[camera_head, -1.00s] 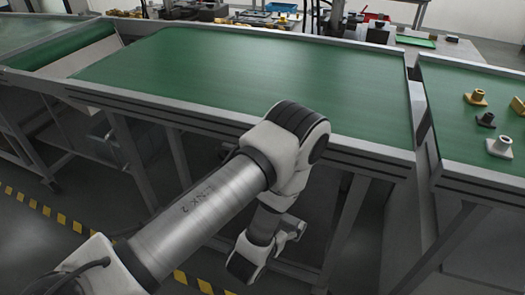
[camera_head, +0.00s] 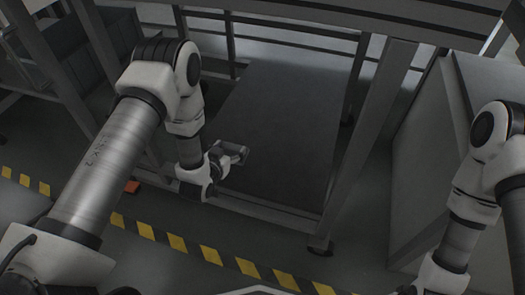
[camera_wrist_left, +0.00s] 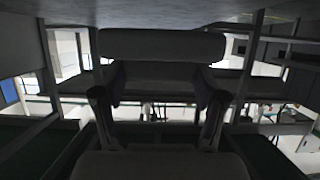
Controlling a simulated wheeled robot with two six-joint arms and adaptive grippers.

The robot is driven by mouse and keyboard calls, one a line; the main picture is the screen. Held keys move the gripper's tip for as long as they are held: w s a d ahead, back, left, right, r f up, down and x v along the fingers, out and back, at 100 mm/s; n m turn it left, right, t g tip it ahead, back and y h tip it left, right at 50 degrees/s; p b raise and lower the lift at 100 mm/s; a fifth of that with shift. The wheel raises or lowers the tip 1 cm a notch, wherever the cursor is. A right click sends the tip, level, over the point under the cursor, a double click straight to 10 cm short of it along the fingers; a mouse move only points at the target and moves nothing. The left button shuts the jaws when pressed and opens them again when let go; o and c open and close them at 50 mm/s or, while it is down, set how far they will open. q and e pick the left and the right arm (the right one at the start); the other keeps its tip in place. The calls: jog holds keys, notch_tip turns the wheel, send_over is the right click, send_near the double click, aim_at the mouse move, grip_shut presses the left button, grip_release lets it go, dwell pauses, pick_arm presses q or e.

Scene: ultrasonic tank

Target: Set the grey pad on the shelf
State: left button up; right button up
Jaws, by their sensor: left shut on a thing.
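My left gripper (camera_head: 227,160) is low under the workbench, at the front left edge of the dark grey shelf (camera_head: 285,125). In the left wrist view, my left gripper (camera_wrist_left: 158,108) has one finger on each side and is shut on the grey pad (camera_wrist_left: 160,45), a wide, rounded dark block across the middle. In the head view the pad is small and dim at the fingertips, and I cannot tell whether it touches the shelf. My right arm shows at the right edge of the head view, but its gripper is out of frame.
Bench legs (camera_head: 370,130) stand at the right of the shelf, and a frame rail (camera_head: 265,208) runs along its front. A grey cabinet (camera_head: 420,165) stands further right. Yellow and black tape (camera_head: 210,255) marks the floor. The visible shelf top is clear.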

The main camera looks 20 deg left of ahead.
pick_arm(q)
jog(key=w+d, duration=0.1)
jog(key=d, duration=0.1)
jog(key=w+d+b, duration=0.1)
jog(key=d, duration=0.2)
jog(key=d+f, duration=0.1)
jog(key=d, duration=0.1)
jog(key=shift+w+d+b, duration=0.3)
jog(key=shift+w+b, duration=0.05)
jog(key=shift+w, duration=0.05)
jog(key=f+b, duration=0.1)
jog(key=f, duration=0.1)
jog(key=f+b, duration=0.1)
jog(key=shift+w+d+f+b, duration=0.1)
jog(key=shift+d+f+b, duration=0.2)
jog(key=shift+r, duration=0.1)
jog(key=shift+c, duration=0.5)
jog(key=o, duration=1.2)
jog(key=shift+o, duration=0.2)
